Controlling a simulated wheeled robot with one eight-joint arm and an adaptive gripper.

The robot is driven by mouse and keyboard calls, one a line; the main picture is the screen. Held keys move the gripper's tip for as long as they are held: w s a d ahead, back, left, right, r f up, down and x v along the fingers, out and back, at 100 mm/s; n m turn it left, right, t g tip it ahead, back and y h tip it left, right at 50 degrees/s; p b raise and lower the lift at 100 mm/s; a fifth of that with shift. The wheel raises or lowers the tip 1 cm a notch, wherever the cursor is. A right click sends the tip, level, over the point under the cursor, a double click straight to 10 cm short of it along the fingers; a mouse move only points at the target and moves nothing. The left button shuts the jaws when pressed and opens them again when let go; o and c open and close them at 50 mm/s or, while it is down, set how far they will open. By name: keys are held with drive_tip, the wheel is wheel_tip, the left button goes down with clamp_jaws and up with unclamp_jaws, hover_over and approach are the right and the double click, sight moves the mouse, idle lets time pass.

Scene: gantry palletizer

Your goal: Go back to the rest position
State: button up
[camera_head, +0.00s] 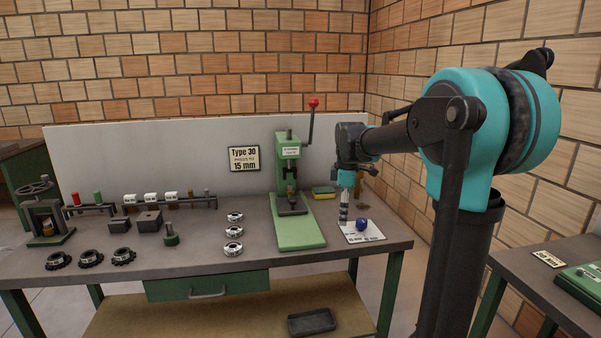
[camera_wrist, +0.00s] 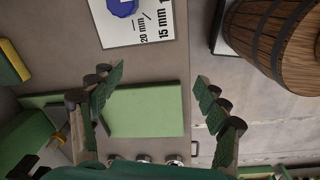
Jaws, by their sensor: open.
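My gripper (camera_head: 343,218) hangs from my arm at the right part of the workbench, pointing down beside a white card (camera_head: 372,236) with a blue piece (camera_head: 361,225) on it. In the wrist view my gripper (camera_wrist: 158,76) has its two green-padded fingers spread wide with nothing between them. The green base (camera_wrist: 148,112) of the press lies below the fingers there. The card (camera_wrist: 115,32) and the blue piece (camera_wrist: 122,6) show at the top of that view, ahead of the fingers. The fingertips look clear of both, though the height is hard to tell.
The green press (camera_head: 288,165) with a red-knobbed lever stands just left of my gripper. A yellow-green sponge (camera_head: 323,192) lies behind. Rings (camera_head: 233,232) and small parts fill the bench's left. A second table (camera_head: 540,285) is at right. The wrist view shows a wooden barrel (camera_wrist: 275,45).

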drive_tip(key=s+d+f+m+t, duration=0.1)
drive_tip(key=s+d+f+m, duration=0.1)
drive_tip(key=s+f+m, duration=0.6)
drive_tip(key=s+d+f+m+t, duration=0.2)
drive_tip(key=s+f+m, duration=0.6)
drive_tip(key=s, duration=0.8)
wheel_tip(320, 180, down, 3)
drive_tip(key=shift+s+d+r, duration=0.15)
drive_tip(key=shift+s+d, duration=0.2)
drive_tip(key=shift+d, duration=0.45)
drive_tip(key=shift+o, duration=0.6)
